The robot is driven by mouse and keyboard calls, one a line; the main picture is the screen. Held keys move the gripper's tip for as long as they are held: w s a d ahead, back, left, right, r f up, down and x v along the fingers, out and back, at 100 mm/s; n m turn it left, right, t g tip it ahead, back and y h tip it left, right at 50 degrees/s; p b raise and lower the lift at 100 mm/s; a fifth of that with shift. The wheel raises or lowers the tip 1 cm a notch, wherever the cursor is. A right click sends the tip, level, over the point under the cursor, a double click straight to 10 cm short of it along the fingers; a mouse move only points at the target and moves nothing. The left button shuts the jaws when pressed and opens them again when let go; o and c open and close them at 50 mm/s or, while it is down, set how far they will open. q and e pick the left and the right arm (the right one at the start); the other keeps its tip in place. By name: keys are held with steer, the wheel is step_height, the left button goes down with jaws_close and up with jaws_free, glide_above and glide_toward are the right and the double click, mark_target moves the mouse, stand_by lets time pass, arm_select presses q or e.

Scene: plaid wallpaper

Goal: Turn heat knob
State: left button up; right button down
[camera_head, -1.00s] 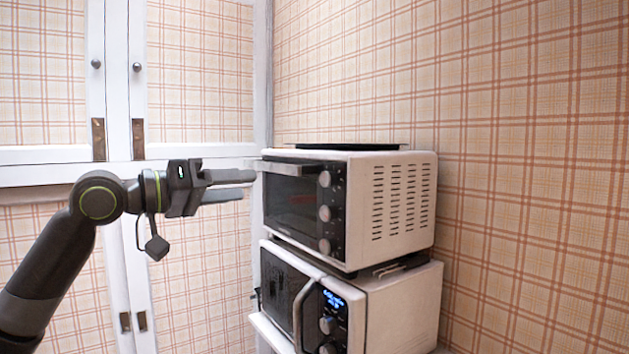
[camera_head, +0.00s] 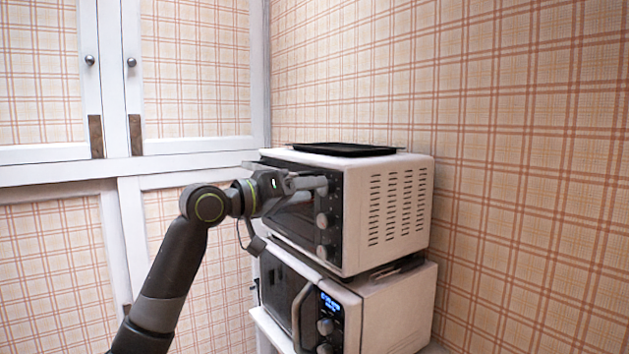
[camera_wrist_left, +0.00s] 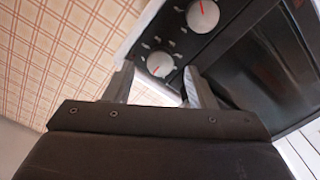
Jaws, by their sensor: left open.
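A white toaster oven (camera_head: 385,215) stands by the wall, with a dark front panel of stacked round knobs. The middle knob (camera_head: 322,220) and bottom knob (camera_head: 322,251) show in the head view; the top knob is hidden behind my fingers. My left gripper (camera_head: 318,185) is open at the top of this panel. In the left wrist view a pale knob with a red mark (camera_wrist_left: 160,63) lies between and just beyond my fingertips (camera_wrist_left: 158,84). Another knob (camera_wrist_left: 202,15) sits farther along the panel. I cannot tell whether the fingers touch the knob. My right gripper is out of view.
A black tray (camera_head: 345,149) lies on top of the oven. A white microwave (camera_head: 395,308) with a blue display and its own knobs stands underneath. The oven door handle is close to my left gripper. White plaid-panelled cabinet doors (camera_head: 195,70) are behind on the left.

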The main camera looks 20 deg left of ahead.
arm_select(q)
steer(key=shift+x, duration=1.15)
steer(key=c, duration=1)
steer(key=shift+o, duration=0.2)
